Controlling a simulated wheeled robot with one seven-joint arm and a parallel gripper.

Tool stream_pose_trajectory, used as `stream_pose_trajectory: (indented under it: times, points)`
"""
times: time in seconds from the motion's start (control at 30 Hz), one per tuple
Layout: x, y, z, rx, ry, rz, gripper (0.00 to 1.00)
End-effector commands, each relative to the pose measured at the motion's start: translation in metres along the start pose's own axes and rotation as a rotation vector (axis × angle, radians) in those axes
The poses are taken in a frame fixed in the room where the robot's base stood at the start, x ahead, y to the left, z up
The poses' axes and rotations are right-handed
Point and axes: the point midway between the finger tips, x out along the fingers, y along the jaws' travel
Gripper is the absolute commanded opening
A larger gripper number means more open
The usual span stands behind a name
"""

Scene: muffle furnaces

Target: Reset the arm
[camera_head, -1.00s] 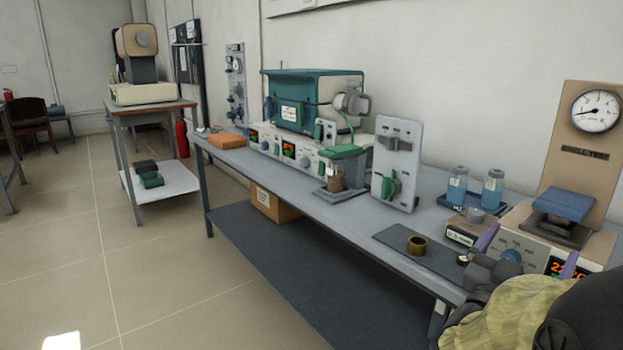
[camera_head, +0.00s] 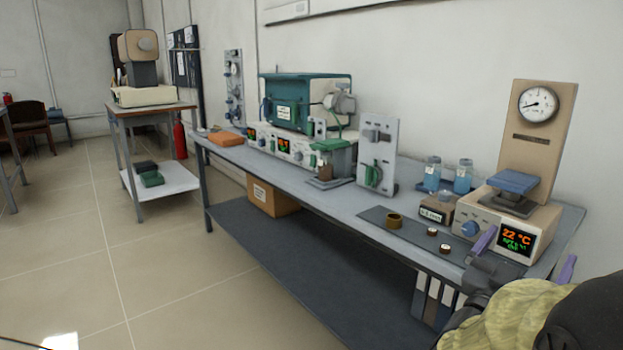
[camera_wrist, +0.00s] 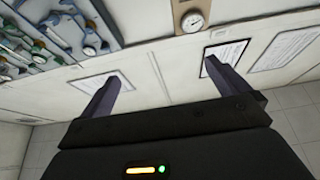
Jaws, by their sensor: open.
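My gripper (camera_head: 526,254) shows at the lower right of the head view, at the front edge of the long bench (camera_head: 312,190). Its two purple fingers stand apart with nothing between them. In the wrist view my gripper (camera_wrist: 158,82) is also open and empty, with a wall and floor beyond it. Part of my arm, with a yellowish cover, fills the lower right corner of the head view. The beige device with the 22 °C display (camera_head: 515,240) stands on the bench behind the gripper in the picture.
A dark mat (camera_head: 375,213) holds a brass ring (camera_head: 395,220) and small white-and-brown pieces. Open floor (camera_head: 60,240) lies at the left.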

Motion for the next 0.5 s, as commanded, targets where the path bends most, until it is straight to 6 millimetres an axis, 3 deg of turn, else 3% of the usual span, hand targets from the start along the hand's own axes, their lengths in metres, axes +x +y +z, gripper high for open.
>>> stream_pose_trajectory:
  times: [0.5]
  points:
    - [-0.008, -0.044, 0.029, 0.044, -0.201, -0.184, 1.00]
